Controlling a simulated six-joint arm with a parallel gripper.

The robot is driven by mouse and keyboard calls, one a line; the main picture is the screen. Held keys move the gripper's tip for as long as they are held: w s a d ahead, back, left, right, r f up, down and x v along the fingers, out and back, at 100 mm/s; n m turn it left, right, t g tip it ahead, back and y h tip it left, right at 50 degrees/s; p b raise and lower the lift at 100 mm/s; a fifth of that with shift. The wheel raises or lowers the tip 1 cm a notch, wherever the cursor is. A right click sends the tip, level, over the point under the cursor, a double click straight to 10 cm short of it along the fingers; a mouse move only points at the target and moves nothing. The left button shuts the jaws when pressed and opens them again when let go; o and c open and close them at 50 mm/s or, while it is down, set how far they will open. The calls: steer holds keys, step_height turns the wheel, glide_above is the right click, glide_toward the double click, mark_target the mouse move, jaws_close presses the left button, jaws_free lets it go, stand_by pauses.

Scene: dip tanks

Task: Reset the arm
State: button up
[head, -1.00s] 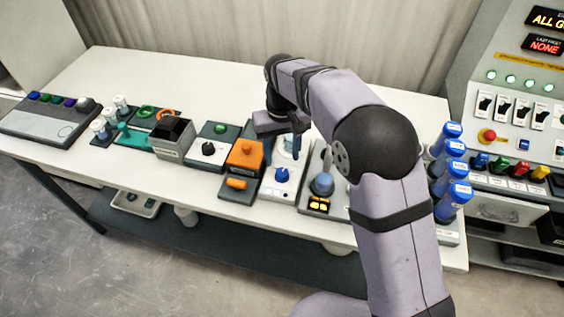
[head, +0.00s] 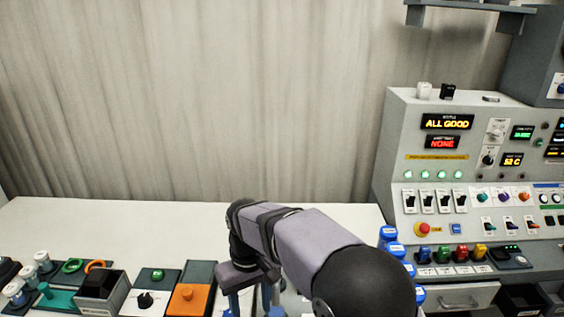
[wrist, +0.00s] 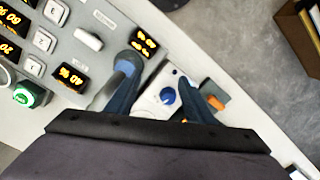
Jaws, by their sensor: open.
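My gripper (head: 250,298) hangs over the bench near the bottom edge of the head view, right of a unit with an orange block (head: 187,298). In the wrist view my gripper (wrist: 160,88) has its two blue-grey fingers spread apart with nothing between the tips. A white unit with a blue knob (wrist: 168,96) lies below the gap between the fingers. I cannot tell how far above it the fingertips are. My arm is bent, and its lower part is cut off by the bottom of the head view.
Blue-capped bottles (head: 388,236) stand close right of my arm. A control panel (head: 410,160) reading ALL GOOD and NONE rises beyond them. A black-knob unit (head: 145,299), a dark open box (head: 100,286) and small jars (head: 42,262) line the left. The bench's back strip (head: 120,222) is clear.

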steer(key=s+d+f+m, duration=0.2)
steer(key=s+d, duration=0.5)
steer(key=d, duration=0.4)
steer(key=s+d+f+m+p, duration=0.1)
steer(key=s+d+f+m, duration=0.1)
steer(key=s+d+m, duration=0.2)
steer(key=s+d, duration=0.3)
steer(key=d, duration=0.4)
steer(key=shift+s+d+t, duration=0.2)
steer(key=shift+s+t, duration=0.1)
